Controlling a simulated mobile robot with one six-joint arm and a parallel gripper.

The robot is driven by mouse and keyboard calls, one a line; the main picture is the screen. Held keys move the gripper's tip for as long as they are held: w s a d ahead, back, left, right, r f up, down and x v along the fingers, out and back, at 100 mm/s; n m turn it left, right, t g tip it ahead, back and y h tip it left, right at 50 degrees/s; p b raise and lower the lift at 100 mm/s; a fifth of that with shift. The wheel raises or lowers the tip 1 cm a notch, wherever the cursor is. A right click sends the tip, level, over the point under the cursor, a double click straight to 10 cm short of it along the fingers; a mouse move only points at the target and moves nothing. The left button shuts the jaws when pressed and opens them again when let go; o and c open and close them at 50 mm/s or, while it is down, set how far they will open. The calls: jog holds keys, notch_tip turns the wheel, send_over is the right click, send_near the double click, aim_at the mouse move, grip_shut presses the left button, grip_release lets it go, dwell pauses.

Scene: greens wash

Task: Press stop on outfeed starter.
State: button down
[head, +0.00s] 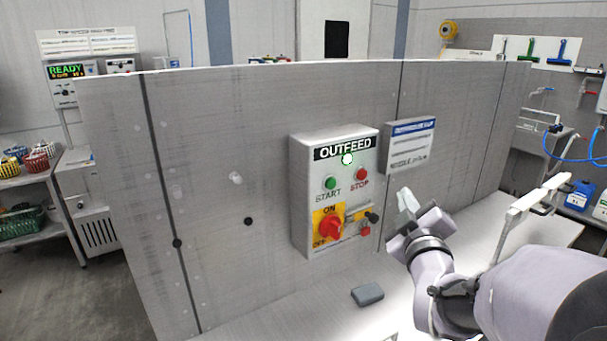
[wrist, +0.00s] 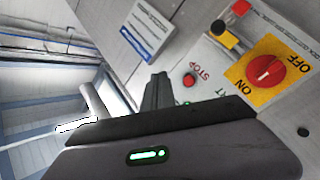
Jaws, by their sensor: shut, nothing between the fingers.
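The grey outfeed starter box (head: 297,205) is mounted on a grey panel and labelled OUTFEED. Its red STOP button (head: 361,174) is at the upper right, and the green START button (head: 330,183) is left of it. The red rotary switch (head: 330,226) is on a yellow plate below. My gripper (head: 406,199) is shut and empty, to the right of the box and apart from it. In the wrist view the STOP button (wrist: 190,80) shows just beyond the shut fingers (wrist: 157,92); START is mostly hidden.
A small black knob (head: 373,218) and a red part (head: 365,231) stick out at the box's lower right. A sign (head: 409,146) is fixed to the panel right of the box. A grey block (head: 367,294) lies on the light surface below.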

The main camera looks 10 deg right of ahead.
aim_at(362, 175)
jog(key=w+a+p, duration=0.1)
jog(key=w+a, duration=0.2)
jog(key=w, duration=0.5)
jog(key=shift+w, duration=0.2)
dwell(1.8)
jog(key=shift+w+a+b, duration=0.2)
jog(key=shift+w+b, duration=0.1)
jog(key=shift+b, duration=0.05)
jog(key=shift+w+a, duration=0.15)
jog(key=shift+w, duration=0.25)
dwell(0.6)
jog(key=shift+s+b, duration=0.1)
jog(key=shift+b, duration=0.3)
jog(key=shift+s+d+b, duration=0.3)
jog(key=shift+s+b, duration=0.15)
jog(key=shift+s, duration=0.25)
